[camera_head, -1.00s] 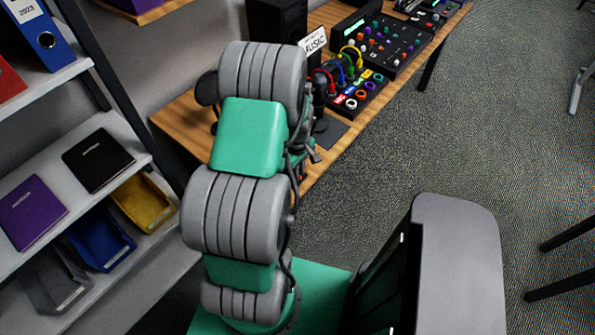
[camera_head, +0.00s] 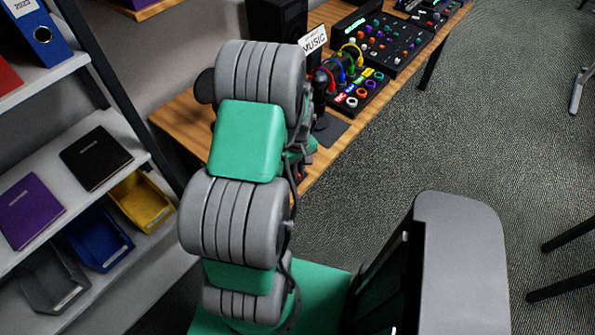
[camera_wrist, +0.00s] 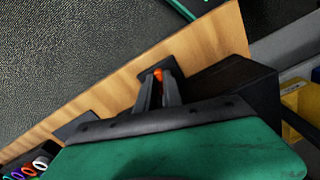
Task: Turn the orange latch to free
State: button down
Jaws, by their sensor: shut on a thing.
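The orange latch (camera_wrist: 158,74) shows as a small orange piece at the tips of my gripper (camera_wrist: 158,84) in the wrist view. The two dark fingers are close together around it, so my gripper is shut on the latch. Most of the latch is hidden by the fingers. A dark block (camera_wrist: 235,90) stands on the table right beside the fingers. In the head view my arm covers the gripper and the latch.
The wooden table (camera_head: 185,118) runs along the wall. A black panel with coloured cables and rings (camera_head: 355,98) and a mixer (camera_head: 385,40) stand farther along it. Shelves (camera_head: 150,225) with bins are at the left. Grey carpet (camera_head: 470,140) is open at the right.

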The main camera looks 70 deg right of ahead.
jog(key=m+b, duration=0.2)
jog(key=m, duration=0.5)
jog(key=shift+w, duration=0.1)
jog(key=m, duration=0.4)
jog(key=shift+w+b, duration=0.1)
jog(key=shift+b, duration=0.3)
jog(key=shift+m, duration=1.6)
jog(key=shift+b, duration=0.3)
jog(key=c, duration=1.5)
grip_release()
